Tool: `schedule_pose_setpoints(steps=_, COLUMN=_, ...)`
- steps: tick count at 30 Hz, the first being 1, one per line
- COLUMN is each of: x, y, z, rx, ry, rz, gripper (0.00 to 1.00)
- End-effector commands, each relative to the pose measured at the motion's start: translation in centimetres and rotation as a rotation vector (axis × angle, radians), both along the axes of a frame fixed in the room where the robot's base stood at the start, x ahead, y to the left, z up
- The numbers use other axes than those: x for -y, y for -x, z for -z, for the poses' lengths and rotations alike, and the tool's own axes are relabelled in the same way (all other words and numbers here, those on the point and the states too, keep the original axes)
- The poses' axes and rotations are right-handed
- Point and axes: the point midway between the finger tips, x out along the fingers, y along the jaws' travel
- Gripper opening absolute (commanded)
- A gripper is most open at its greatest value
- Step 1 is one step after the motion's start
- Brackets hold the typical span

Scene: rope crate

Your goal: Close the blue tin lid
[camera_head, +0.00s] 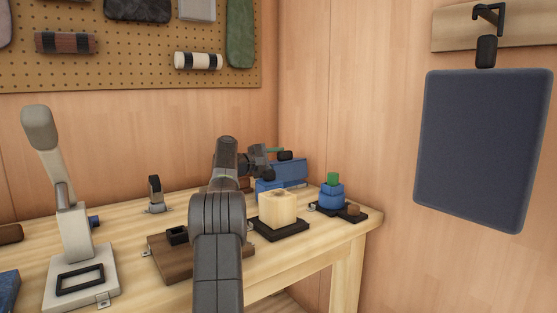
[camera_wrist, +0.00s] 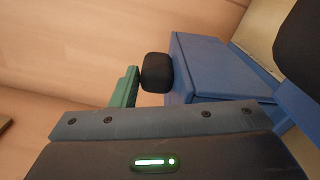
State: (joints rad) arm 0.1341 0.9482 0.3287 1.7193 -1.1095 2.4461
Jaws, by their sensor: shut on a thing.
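The blue tin (camera_head: 268,188) stands at the back of the workbench, partly hidden by my arm and the block. A larger blue panel, which looks like its lid (camera_head: 292,171), rises behind it, tilted. A black rounded knob (camera_head: 285,155) is at the panel's top edge, with a green strip (camera_head: 274,150) beside it. In the wrist view the knob (camera_wrist: 157,72) sits between the green strip (camera_wrist: 125,90) and the blue surface (camera_wrist: 215,65). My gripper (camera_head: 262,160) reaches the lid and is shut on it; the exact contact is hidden.
A pale block (camera_head: 278,208) on a black base stands right of my arm. A grey lever stand (camera_head: 75,235) is at left. A dark panel (camera_head: 485,145) hangs on the right wall.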

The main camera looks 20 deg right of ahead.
Motion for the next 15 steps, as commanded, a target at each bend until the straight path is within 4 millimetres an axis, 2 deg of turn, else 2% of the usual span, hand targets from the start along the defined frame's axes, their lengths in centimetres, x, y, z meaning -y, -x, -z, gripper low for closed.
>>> schedule_pose_setpoints(steps=6, x=0.06, y=0.04, z=0.51, rx=-0.012, ry=-0.003, rz=0.006, gripper=0.01)
schedule_pose_setpoints(steps=7, x=0.06, y=0.04, z=0.53, rx=-0.012, ry=-0.003, rz=0.006, gripper=0.43)
schedule_pose_setpoints(steps=9, x=0.05, y=0.02, z=0.51, rx=-0.011, ry=-0.002, rz=0.004, gripper=0.55)
schedule_pose_setpoints(steps=15, x=0.02, y=0.0, z=0.33, rx=-0.007, ry=-0.002, rz=0.003, gripper=0.55)
